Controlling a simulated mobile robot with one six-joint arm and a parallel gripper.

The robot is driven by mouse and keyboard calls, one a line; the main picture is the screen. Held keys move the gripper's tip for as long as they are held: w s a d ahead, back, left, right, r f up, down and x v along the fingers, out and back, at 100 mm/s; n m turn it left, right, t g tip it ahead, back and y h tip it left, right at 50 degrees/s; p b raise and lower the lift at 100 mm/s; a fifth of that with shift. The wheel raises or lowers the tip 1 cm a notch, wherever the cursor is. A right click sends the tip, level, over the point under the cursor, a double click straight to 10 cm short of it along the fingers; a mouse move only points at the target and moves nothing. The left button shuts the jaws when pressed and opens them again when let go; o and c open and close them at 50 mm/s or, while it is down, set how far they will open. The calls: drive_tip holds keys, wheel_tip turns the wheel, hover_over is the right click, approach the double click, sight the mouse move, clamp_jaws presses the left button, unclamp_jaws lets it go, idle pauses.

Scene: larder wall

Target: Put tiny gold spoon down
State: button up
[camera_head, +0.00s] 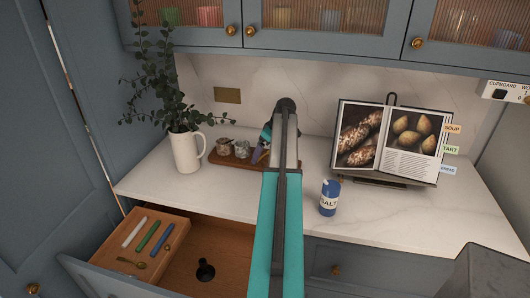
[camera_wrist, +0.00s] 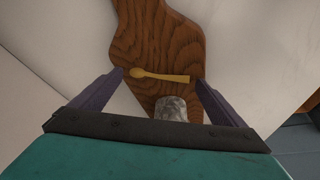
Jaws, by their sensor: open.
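The tiny gold spoon (camera_wrist: 160,76) lies crosswise between my fingertips in the wrist view, over the dark wooden board (camera_wrist: 155,35). It appears to rest on the board, with its bowl toward the left finger. My gripper (camera_wrist: 159,81) is open, one finger beyond each end of the spoon. In the head view my gripper (camera_head: 263,146) is over the right part of the board (camera_head: 217,162), and my arm hides the spoon there. Another gold spoon (camera_head: 132,262) lies in the open drawer.
Small jars (camera_head: 224,147) stand on the board; a jar top (camera_wrist: 171,108) shows close below the spoon. A plant jug (camera_head: 187,152) stands left. A blue salt tub (camera_head: 329,197) and an open cookbook (camera_head: 390,140) are right. The drawer (camera_head: 195,265) is open; the front counter is clear.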

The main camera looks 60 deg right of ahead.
drive_tip(key=p+v, duration=0.5)
drive_tip(key=v, duration=0.7)
drive_tip(key=shift+s, duration=0.1)
idle(0.6)
